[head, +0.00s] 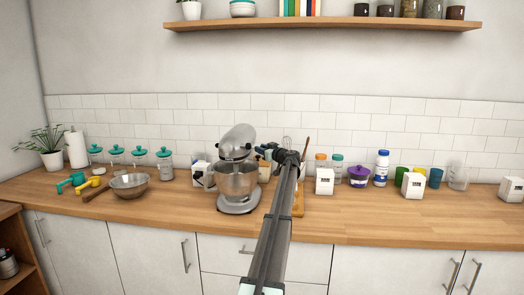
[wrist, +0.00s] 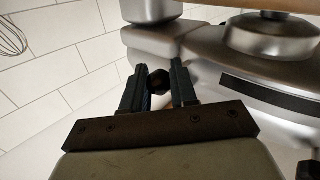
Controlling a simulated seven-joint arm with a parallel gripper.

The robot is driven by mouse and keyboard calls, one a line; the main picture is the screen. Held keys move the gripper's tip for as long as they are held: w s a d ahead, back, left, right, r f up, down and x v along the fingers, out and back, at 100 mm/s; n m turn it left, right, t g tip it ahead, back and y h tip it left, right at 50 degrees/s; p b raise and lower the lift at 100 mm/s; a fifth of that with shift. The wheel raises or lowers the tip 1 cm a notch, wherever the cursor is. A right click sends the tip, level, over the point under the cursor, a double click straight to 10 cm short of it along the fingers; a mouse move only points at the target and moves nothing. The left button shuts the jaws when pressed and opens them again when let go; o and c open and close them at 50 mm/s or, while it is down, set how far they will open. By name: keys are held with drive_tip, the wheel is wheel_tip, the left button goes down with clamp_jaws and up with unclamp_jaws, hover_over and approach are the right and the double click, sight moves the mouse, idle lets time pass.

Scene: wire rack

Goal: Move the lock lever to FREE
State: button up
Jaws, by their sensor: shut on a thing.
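The silver stand mixer (head: 239,139) stands on the wooden counter left of my arm, with its metal bowl in front. Its head looks tilted. My gripper (head: 266,151) is at the right side of the mixer, near the back. In the wrist view, my gripper (wrist: 159,80) has its two dark fingers closed around a small dark knob, which looks like the end of the lock lever (wrist: 158,82). The mixer's grey body (wrist: 165,42) fills the upper right of that view. The lever's shaft and any FREE marking cannot be made out.
A glass-like bowl (head: 130,184) and yellow and teal tools lie left of the mixer. A white box (head: 324,181), a purple-lidded jar (head: 359,175) and several bottles and cups stand to the right. A shelf (head: 320,23) hangs above. The front counter is mostly clear.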

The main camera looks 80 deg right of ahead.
clamp_jaws()
drive_tip(key=shift+d, duration=1.3)
drive_tip(key=o, duration=0.9)
unclamp_jaws()
drive_tip(key=shift+a, duration=0.1)
drive_tip(key=v, duration=1.3)
drive_tip(key=shift+s+a, duration=0.2)
drive_tip(key=shift+s, duration=0.1)
